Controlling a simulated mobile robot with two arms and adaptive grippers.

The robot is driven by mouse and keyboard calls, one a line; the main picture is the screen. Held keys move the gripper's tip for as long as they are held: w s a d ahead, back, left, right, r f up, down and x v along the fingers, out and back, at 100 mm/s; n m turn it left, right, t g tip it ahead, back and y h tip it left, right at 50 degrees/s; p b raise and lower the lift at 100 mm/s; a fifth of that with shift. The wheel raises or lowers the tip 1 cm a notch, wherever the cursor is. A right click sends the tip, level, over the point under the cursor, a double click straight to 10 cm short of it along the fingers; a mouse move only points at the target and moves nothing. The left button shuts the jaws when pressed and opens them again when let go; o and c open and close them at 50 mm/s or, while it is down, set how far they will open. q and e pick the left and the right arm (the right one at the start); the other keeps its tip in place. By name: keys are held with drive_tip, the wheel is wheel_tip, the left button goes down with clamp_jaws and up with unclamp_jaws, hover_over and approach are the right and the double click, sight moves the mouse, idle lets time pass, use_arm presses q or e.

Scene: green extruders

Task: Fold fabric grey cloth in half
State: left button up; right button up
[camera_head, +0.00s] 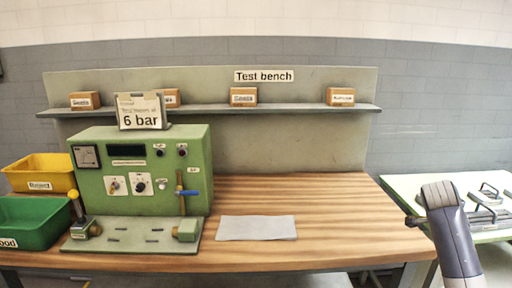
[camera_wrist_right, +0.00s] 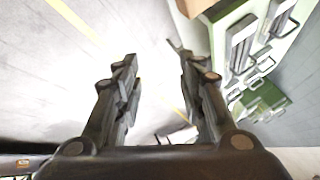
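The light grey cloth (camera_head: 257,227) lies flat on the wooden bench top (camera_head: 330,215), to the right of the green machine and close to the front edge. It looks like a flat rectangle. My right arm comes in at the lower right of the head view, beside the bench and well right of the cloth. My right gripper (camera_wrist_right: 160,95) shows in the right wrist view with its two fingers apart and nothing between them. The cloth does not show in that view. My left gripper is not in view.
A green test machine (camera_head: 140,170) with a "6 bar" sign stands left of the cloth. Yellow (camera_head: 40,172) and green (camera_head: 35,222) bins sit at the far left. A shelf (camera_head: 210,109) holds small boxes. A side table (camera_head: 400,190) with metal parts stands right. The bench right of the cloth is clear.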

drive_tip(key=s+d+r+g+h, duration=0.15)
drive_tip(key=s+d, duration=0.35)
drive_tip(key=d, duration=0.6)
wheel_tip(320, 180, down, 20)
drive_tip(key=s+d+n, duration=0.1)
drive_tip(key=s+n, duration=0.1)
drive_tip(key=n, duration=0.6)
drive_tip(key=s+f+n, duration=0.3)
drive_tip(key=s+f, duration=0.2)
drive_tip(key=f, duration=0.3)
drive_tip(key=s+f+n, duration=0.4)
drive_tip(key=s+f, duration=0.1)
drive_tip(key=f, duration=0.3)
drive_tip(key=s+f+n+y, duration=0.1)
drive_tip(key=s+f+n, duration=0.4)
drive_tip(key=s, duration=0.7)
drive_tip(key=s+f+n+y, duration=0.1)
drive_tip(key=s+f+n, duration=0.2)
drive_tip(key=s+f, duration=0.7)
drive_tip(key=s+f+n+y, duration=0.1)
drive_tip(key=s+f+n, duration=0.3)
drive_tip(key=s, duration=0.9)
drive_tip(key=s+a+f+m+y, duration=0.1)
drive_tip(key=a+f, duration=0.4)
drive_tip(key=a, duration=1.5)
drive_tip(key=s+a+f+m+y+p, duration=0.1)
drive_tip(key=a+f+y, duration=0.3)
drive_tip(key=a, duration=1.6)
drive_tip(key=shift+a+f, duration=0.35)
drive_tip(key=shift+a, duration=0.05)
